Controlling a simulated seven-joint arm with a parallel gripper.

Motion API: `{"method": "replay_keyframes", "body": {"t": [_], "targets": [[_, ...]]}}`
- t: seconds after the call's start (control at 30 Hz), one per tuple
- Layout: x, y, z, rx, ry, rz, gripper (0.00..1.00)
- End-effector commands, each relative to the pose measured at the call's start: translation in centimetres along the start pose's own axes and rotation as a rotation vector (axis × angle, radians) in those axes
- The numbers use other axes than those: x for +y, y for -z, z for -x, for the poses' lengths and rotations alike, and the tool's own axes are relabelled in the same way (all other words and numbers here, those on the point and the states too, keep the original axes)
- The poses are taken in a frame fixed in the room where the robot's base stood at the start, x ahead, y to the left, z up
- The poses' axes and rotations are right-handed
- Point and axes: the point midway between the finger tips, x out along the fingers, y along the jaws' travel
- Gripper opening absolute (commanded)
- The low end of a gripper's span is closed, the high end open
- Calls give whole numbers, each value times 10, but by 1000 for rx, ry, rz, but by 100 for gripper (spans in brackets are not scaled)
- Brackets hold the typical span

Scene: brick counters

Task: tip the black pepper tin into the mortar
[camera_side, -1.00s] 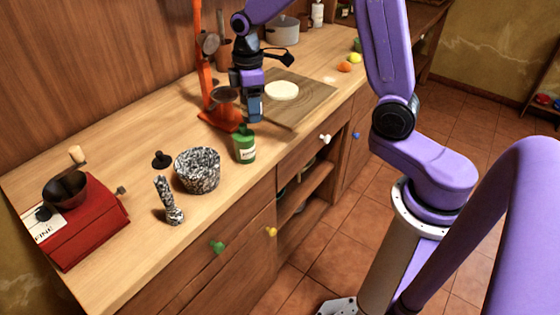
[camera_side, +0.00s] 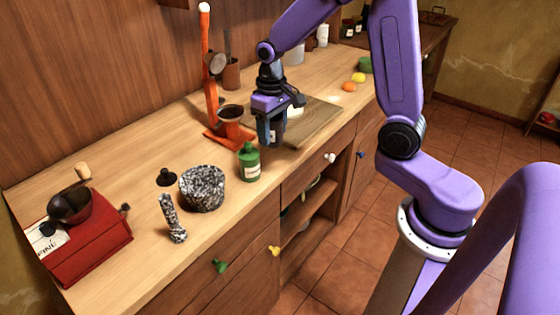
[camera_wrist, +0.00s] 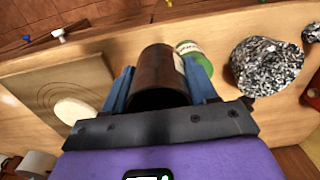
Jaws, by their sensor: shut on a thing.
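My gripper (camera_side: 271,134) is shut on the black pepper tin, a dark brown-black cylinder with a pale label. In the wrist view the tin (camera_wrist: 157,70) lies between the two blue fingers with its open, dark end toward the camera; its contents cannot be seen. In the side view the fingers mostly hide it. The speckled stone mortar (camera_side: 202,190) stands on the counter to the left of my gripper and nearer the camera. It also shows at the right of the wrist view (camera_wrist: 265,70). My gripper is apart from the mortar, beyond the green bottle.
The green bottle (camera_side: 249,163) stands between my gripper and the mortar. A speckled pestle (camera_side: 172,220) and a small black knobbed piece (camera_side: 167,177) flank the mortar. An orange stand (camera_side: 210,90) rises behind.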

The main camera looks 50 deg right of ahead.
Motion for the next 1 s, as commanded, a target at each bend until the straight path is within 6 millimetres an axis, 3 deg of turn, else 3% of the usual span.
{"method": "replay_keyframes", "body": {"t": [0.27, 0.47, 0.67, 0.8, 1.0], "targets": [[-1, 1, 46, 9, 1, 2, 17], [-35, 19, 48, 0, 25, 12, 17], [-87, 40, 48, -10, 61, 23, 17], [-135, 53, 48, -22, 94, 32, 17], [-186, 60, 47, -39, 127, 41, 17]]}}
